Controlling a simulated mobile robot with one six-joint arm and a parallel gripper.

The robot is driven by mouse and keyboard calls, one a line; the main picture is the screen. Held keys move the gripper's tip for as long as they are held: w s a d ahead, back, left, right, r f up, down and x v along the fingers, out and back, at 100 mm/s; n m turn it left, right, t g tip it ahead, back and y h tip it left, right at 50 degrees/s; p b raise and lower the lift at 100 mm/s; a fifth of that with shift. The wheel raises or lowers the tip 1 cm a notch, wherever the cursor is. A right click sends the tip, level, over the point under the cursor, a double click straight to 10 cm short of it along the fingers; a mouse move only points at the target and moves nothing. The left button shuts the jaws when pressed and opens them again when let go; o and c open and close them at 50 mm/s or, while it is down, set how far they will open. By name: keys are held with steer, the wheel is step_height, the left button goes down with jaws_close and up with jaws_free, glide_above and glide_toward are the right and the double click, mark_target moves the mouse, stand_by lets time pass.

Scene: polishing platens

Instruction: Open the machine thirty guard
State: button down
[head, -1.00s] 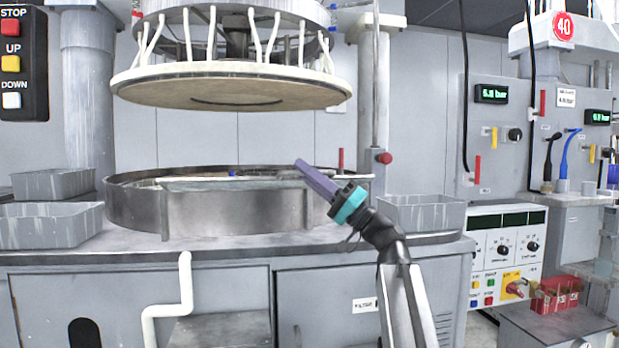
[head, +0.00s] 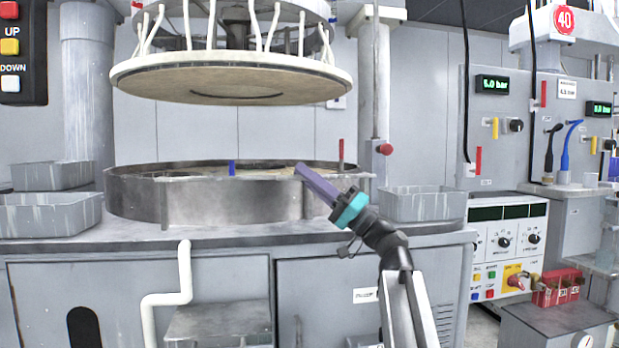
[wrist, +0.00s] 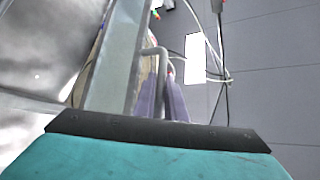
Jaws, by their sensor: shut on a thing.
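My gripper (head: 298,170) has purple fingers and a teal body, and reaches the front rim of a round steel tub (head: 235,203) from the right. In the wrist view, the fingers (wrist: 163,100) are shut on a bent grey handle (wrist: 152,52). A long grey guard panel (wrist: 118,60) runs beside the handle, just left of the fingers. In the head view, the handle is too small to make out behind the fingertips. No number thirty is readable.
A round upper platen (head: 230,80) with white hoses hangs above the tub. Grey bins (head: 45,213) stand left, and another bin (head: 425,203) stands right of the tub. A red-knobbed post (head: 383,149) rises behind my gripper. A sign reading 40 (head: 563,19) is at far right.

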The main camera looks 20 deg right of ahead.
steer(key=shift+s+r, duration=0.1)
steer(key=c, duration=1.8)
jaws_free()
steer(key=shift+s, duration=0.1)
steer(key=p+v, duration=0.2)
steer(key=v, duration=1.1)
steer(key=shift+d+f+p, duration=0.3)
steer(key=shift+p, duration=0.1)
steer(key=shift+s, duration=0.15)
